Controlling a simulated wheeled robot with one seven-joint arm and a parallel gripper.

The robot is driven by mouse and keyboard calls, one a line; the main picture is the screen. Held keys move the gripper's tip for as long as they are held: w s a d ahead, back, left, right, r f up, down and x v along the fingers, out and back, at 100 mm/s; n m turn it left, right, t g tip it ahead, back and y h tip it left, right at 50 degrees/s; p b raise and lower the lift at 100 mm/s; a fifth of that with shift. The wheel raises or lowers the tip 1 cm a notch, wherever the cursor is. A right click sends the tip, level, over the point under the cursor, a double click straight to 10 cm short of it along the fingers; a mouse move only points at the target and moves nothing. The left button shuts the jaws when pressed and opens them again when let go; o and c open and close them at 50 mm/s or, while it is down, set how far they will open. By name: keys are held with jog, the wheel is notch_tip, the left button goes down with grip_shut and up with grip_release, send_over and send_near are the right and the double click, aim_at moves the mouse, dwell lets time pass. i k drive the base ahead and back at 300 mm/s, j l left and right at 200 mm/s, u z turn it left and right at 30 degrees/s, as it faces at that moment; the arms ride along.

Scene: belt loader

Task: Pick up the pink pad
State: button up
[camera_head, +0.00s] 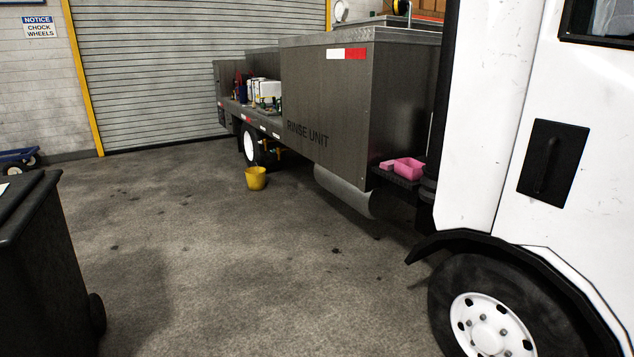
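A small flat pink piece (387,165), which looks like the pink pad, lies on a dark step (402,181) on the side of the truck, between the grey tank box and the white cab. Just to its right on the same step is a larger pink open tub (409,169). The two sit close together; I cannot tell if they touch. My gripper is not in view.
The truck's front wheel (490,325) and white cab (560,150) fill the right. A yellow bucket (256,179) stands on the floor by the rear wheel. A dark bin (45,270) stands at the left. The concrete floor between is open.

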aim_at(387, 165)
jog(key=i+j+u, duration=0.1)
jog(key=i+u, duration=0.4)
jog(key=i, duration=1.4)
